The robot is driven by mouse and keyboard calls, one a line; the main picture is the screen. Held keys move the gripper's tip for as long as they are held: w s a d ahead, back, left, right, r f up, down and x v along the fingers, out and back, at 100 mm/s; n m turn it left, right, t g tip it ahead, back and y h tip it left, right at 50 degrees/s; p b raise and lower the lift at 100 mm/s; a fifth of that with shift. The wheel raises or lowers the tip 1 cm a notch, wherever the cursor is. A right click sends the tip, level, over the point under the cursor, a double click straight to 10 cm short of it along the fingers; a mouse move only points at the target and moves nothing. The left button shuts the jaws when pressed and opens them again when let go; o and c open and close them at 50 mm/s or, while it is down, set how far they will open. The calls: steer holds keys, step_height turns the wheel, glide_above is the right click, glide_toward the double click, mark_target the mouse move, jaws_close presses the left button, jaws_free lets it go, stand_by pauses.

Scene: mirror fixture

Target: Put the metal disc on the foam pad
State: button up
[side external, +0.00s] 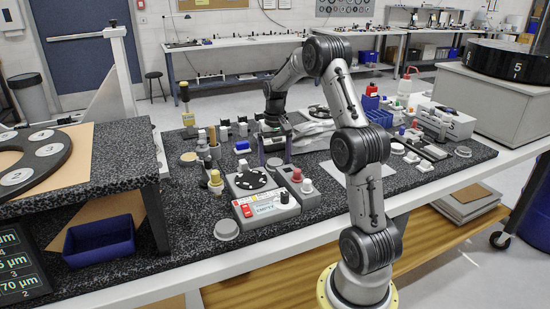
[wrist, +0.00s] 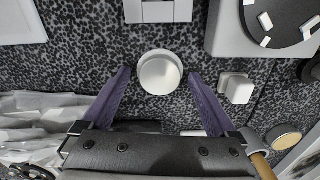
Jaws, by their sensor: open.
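A round, pale silver piece (wrist: 159,73), which looks like the metal disc, lies on the speckled black-and-white worktop in the wrist view. My gripper (wrist: 160,80) is open, with one purple finger to the left of the disc and one to the right. I see gaps between the disc and both fingers. In the side view my gripper (side external: 275,154) points down over the worktop behind the polishing machine; the disc is not clear there. I cannot tell for sure which thing is the foam pad; a flat pale sheet (side external: 356,174) lies to the right.
The machine with a black disc (side external: 250,181) stands close in front of my gripper. Crumpled silver foil (side external: 313,136) lies to its right. A small white block (wrist: 236,88) sits just right of the right finger. Bottles and small parts crowd the worktop (side external: 190,235).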

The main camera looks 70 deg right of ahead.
mark_target(275, 162)
step_height(275, 162, up, 12)
steer(key=a+r+n+t, duration=0.1)
steer(key=a+r+n, duration=0.3)
steer(key=a, duration=0.8)
steer(key=s+a+r+n+t+h, duration=0.15)
steer(key=s+a, duration=0.25)
steer(key=a, duration=0.4)
steer(key=s+a+n+t+y, duration=0.1)
steer(key=s+a+n, duration=0.15)
steer(key=a, duration=0.45)
steer(key=s+a+f+n+t, duration=0.2)
steer(key=s+a+f, duration=0.2)
steer(key=s+a, duration=0.2)
steer(key=s, duration=0.2)
steer(key=shift+s+a+f, duration=0.25)
steer(key=shift+s+a, duration=0.05)
steer(key=shift+s, duration=0.1)
